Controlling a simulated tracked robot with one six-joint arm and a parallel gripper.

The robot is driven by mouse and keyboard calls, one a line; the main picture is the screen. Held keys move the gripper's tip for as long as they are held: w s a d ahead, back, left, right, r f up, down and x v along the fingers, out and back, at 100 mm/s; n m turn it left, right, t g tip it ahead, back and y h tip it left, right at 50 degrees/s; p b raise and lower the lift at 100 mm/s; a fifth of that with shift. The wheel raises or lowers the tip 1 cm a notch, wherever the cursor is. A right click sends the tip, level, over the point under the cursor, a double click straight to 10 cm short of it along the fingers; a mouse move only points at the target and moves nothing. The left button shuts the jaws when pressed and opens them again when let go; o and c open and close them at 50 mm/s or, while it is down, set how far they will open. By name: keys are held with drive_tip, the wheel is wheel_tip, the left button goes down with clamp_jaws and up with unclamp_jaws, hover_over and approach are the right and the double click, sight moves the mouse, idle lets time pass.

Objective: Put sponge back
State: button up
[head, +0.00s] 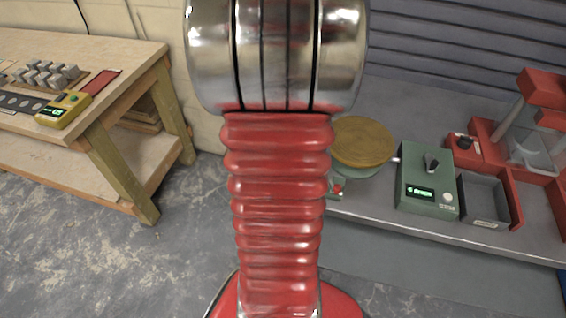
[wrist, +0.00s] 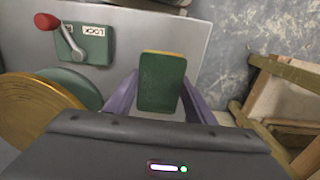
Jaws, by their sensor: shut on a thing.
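My gripper (wrist: 160,92) has purple fingers and is shut on the sponge (wrist: 161,82) in the wrist view. The sponge is a rectangular block with a dark green face and a yellow edge at its top. One finger is on each side of it. It shows over the grey bench top (wrist: 135,30), near the bench's edge; its height above the top is hard to tell. In the head view my own red arm fills the middle, and neither my gripper nor the sponge shows.
A round wooden disc (head: 362,142) on a green base, a green device (head: 427,180), a grey tray (head: 485,203) and a red stand (head: 545,120) occupy the grey bench. A red-knobbed lever box (wrist: 85,45) is left of the sponge. A wooden workbench (head: 110,45) stands left.

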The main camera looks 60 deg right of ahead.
drive_tip(key=shift+f, duration=1.55)
drive_tip(key=o, duration=1.1)
drive_tip(key=shift+f, duration=0.1)
wheel_tip(320, 180, up, 12)
drive_tip(key=shift+r, duration=0.15)
